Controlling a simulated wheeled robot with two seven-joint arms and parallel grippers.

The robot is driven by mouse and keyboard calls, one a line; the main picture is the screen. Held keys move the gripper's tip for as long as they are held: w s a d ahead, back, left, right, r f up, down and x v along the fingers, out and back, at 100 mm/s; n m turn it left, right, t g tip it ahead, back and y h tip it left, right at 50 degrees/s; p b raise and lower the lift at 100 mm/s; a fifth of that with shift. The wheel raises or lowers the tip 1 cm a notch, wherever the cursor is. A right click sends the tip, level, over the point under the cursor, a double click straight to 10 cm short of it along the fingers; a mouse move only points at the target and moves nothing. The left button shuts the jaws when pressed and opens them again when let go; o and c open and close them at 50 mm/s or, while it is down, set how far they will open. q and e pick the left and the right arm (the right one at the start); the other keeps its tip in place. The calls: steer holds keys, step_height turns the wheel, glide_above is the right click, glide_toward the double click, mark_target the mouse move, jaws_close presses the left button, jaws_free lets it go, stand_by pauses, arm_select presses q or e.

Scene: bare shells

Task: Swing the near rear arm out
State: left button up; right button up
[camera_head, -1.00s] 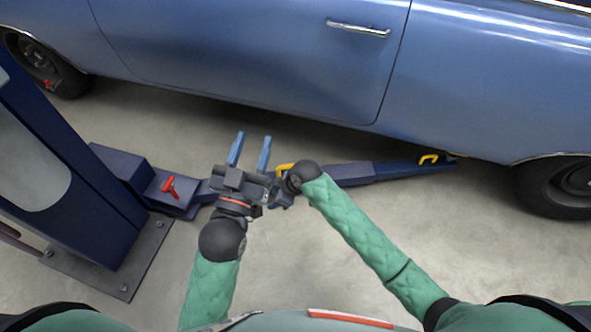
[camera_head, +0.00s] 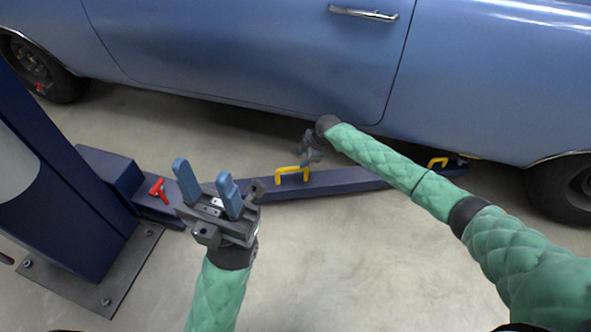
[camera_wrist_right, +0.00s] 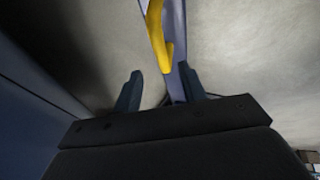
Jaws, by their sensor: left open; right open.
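The dark blue lift arm (camera_head: 340,181) runs right from the column's base, low above the floor, toward the car's underside. A yellow handle (camera_head: 292,170) stands on its middle; a second yellow handle (camera_head: 437,162) is near its far right end. A red lever (camera_head: 158,190) is near the column end. My right gripper (camera_head: 309,152) is just beyond the middle handle, its fingers partly hidden. In the right wrist view the open fingers (camera_wrist_right: 161,90) point toward a yellow handle (camera_wrist_right: 158,35), with nothing held. My left gripper (camera_head: 204,175) is open and empty, in front of the lift arm.
The blue car (camera_head: 240,60) fills the back, its sill above the lift arm. The dark blue column (camera_head: 60,200) and its bolted base plate (camera_head: 100,285) stand at the left. The floor (camera_head: 350,260) in front of the lift arm is clear.

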mark_target(294, 168)
steer(key=shift+b+x, duration=0.85)
steer(key=shift+x, duration=3)
jaws_close()
